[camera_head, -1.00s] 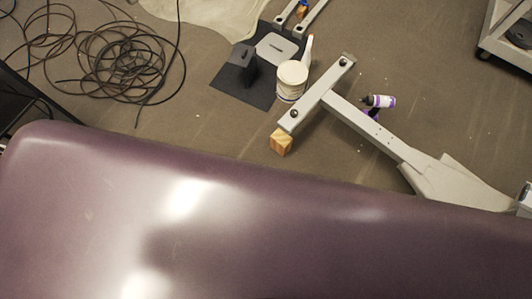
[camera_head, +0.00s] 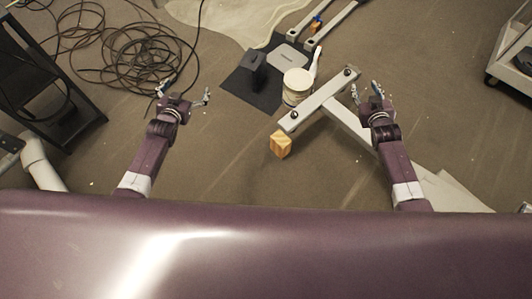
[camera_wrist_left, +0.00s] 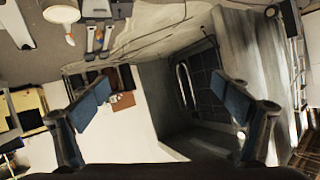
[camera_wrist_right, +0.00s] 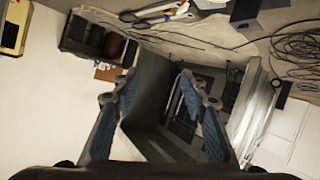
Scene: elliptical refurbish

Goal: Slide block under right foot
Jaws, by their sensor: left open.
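A small wooden block (camera_head: 280,145) is on the floor at the near-left end of the grey foot bar (camera_head: 319,100) of the elliptical frame. In the head view the block's upper edge meets the bar's end; I cannot tell whether any of it is under the bar. My left gripper (camera_head: 184,91) is open and empty, well left of the block and above the floor.
A white tub (camera_head: 297,84) stands just behind the bar. A black mat (camera_head: 240,88) holds a dark block-like object. Coiled cable (camera_head: 105,45) lies at upper left. A black shelf (camera_head: 45,80) stands left, a cart (camera_head: 508,60) right. Floor left of the block is clear.

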